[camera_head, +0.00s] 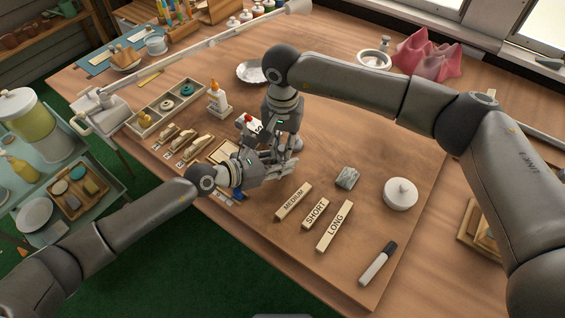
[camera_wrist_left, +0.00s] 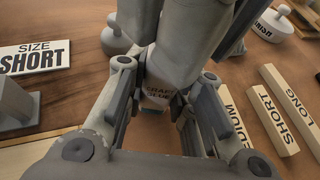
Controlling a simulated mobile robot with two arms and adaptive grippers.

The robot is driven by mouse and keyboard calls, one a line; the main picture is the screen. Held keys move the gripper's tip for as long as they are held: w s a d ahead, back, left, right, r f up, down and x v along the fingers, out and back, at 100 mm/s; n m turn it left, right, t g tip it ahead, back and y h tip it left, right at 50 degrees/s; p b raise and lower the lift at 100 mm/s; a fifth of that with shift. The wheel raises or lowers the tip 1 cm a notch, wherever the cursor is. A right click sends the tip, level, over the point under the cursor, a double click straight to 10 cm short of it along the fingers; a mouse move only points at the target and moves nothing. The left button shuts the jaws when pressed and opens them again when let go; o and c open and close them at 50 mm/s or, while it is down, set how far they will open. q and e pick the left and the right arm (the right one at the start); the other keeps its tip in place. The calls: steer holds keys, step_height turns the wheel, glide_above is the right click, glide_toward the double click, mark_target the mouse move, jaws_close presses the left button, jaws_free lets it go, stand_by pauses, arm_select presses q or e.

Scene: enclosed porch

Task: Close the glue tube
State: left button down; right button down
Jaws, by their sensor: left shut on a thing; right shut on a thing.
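The glue tube (camera_wrist_left: 158,92) shows in the left wrist view as a small pale patch with the words craft glue, between the fingers of my left gripper (camera_wrist_left: 165,112). My left gripper (camera_head: 283,165) is shut on it above the wooden table. My right gripper (camera_head: 291,148) comes down from above and meets the left one. It is shut at the tube's upper end, and its fingers cover that end. Whether the cap is in its grip or seated on the tube is hidden. In the head view the two grippers hide most of the tube.
Wooden blocks marked medium (camera_head: 293,202), short (camera_head: 314,213) and long (camera_head: 334,226) lie right of the grippers, with a grey block (camera_head: 347,178), white lidded pot (camera_head: 400,194) and marker (camera_head: 378,263).

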steer(key=m, duration=1.1)
steer(key=shift+m, duration=0.4)
steer(key=m, duration=0.7)
steer(key=shift+m, duration=0.4)
steer(key=m, duration=0.6)
steer(key=shift+m, duration=0.3)
steer(key=m, duration=0.4)
steer(key=c, duration=1.3)
jaws_free()
